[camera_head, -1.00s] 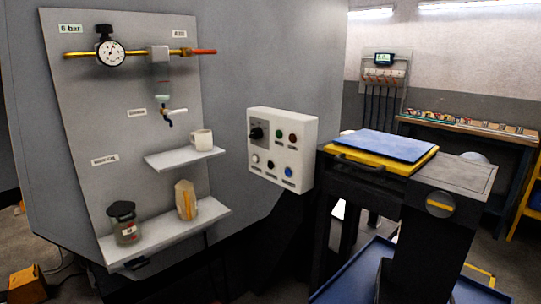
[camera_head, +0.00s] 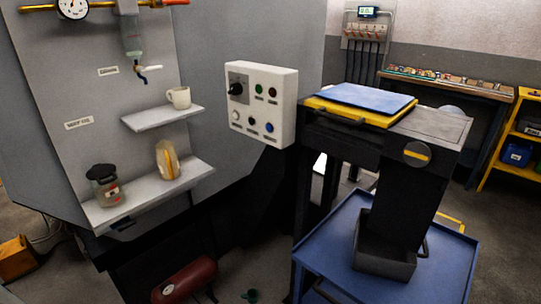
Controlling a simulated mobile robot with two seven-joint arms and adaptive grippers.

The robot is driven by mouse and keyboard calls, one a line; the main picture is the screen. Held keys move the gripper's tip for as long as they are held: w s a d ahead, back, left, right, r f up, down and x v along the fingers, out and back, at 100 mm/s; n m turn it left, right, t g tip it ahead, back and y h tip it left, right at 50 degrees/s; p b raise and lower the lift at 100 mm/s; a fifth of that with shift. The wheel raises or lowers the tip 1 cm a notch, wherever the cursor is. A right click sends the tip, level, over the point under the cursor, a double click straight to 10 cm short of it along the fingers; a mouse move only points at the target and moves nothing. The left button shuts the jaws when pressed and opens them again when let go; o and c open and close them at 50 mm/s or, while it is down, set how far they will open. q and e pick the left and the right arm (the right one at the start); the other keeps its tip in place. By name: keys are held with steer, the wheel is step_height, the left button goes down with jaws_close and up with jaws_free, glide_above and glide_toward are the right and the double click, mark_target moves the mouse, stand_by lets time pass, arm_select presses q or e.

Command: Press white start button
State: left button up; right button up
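A white control box (camera_head: 262,104) is mounted on the grey machine wall near the picture's middle. Its upper row has a black rotary switch (camera_head: 236,89), a green button (camera_head: 259,90) and a red button (camera_head: 273,92). Its lower row has a white button (camera_head: 235,115) at the left, dark buttons beside it, and a blue button (camera_head: 269,128) at the right. The small labels are too blurred to read. Neither of my grippers is in view.
A grey panel left of the box carries a gauge (camera_head: 73,8), a mug (camera_head: 179,97) and jars on shelves. To the right stand a cart with a blue-topped pad (camera_head: 362,97) and a lower blue tray (camera_head: 452,262). A red tank (camera_head: 186,280) lies below.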

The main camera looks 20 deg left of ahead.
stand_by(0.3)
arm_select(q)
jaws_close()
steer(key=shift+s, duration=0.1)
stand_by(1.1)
